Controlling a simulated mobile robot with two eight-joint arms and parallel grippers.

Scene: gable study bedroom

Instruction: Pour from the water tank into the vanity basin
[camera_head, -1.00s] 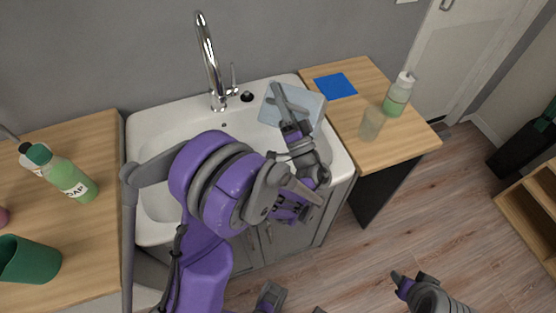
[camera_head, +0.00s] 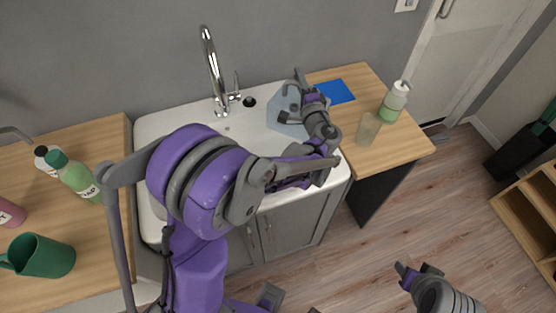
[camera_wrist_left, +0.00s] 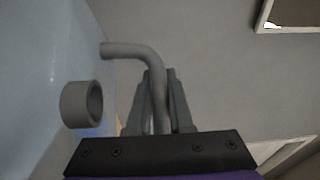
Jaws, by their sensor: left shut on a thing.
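The water tank (camera_head: 284,126) is a pale blue, see-through container with a grey handle. My left gripper (camera_head: 303,88) is shut on the handle and holds the tank, turned over on an angle, above the right part of the white vanity basin (camera_head: 155,128). In the left wrist view the handle (camera_wrist_left: 128,50) runs between the fingers, and the tank's wall (camera_wrist_left: 35,70) with a round grey spout (camera_wrist_left: 82,104) is at the left. No stream of water is discernible. My arm hides much of the basin. My right gripper (camera_head: 412,273) is low at the right, away from the basin; its jaw gap is unclear.
A chrome tap (camera_head: 213,70) stands behind the basin. On the right counter are a blue cloth (camera_head: 335,91), a clear glass (camera_head: 368,129) and a pump bottle (camera_head: 394,102).

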